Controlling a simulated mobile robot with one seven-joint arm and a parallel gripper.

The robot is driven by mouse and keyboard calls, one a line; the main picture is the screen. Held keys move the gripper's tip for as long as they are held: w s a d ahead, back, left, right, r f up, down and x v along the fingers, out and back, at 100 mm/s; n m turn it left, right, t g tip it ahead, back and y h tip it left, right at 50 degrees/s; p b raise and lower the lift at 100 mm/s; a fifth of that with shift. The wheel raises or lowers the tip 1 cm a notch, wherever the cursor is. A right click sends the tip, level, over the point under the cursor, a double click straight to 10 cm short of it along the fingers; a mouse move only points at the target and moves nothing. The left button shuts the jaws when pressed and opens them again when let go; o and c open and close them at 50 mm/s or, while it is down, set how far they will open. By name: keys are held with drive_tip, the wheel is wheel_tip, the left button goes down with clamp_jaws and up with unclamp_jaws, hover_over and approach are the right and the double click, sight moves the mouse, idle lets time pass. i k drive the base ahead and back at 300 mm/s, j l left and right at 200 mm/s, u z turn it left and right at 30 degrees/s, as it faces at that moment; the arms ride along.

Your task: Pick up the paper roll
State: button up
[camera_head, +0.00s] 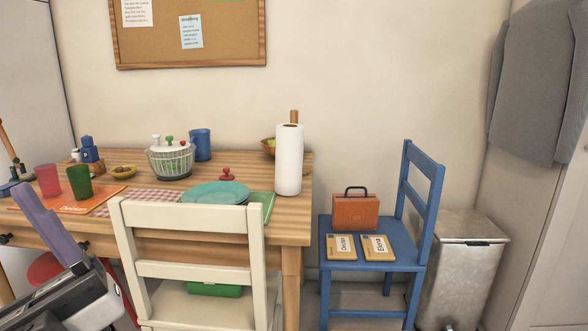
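The paper roll (289,160) is a tall white roll standing upright on a holder whose wooden post sticks out above it. It stands near the right end of the wooden table (295,213). Parts that look like my own arm (70,300) show at the lower left, well apart from the roll. I cannot make out my gripper's fingertips. Nothing is touching the roll.
A cream chair (190,271) stands before the table. A teal plate (216,193), salad spinner (171,160), blue mug (201,144) and bowl (268,147) are near the roll. A blue chair (371,252) holds an orange case (355,212); a metal bin (462,270) is right.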

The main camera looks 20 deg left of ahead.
sight(289, 137)
drive_tip(key=k+j, duration=0.1)
drive_tip(key=j, duration=0.5)
drive_tip(key=k+j, duration=0.1)
drive_tip(key=j, duration=0.5)
drive_tip(key=k+j+u, duration=0.1)
drive_tip(key=j, duration=0.5)
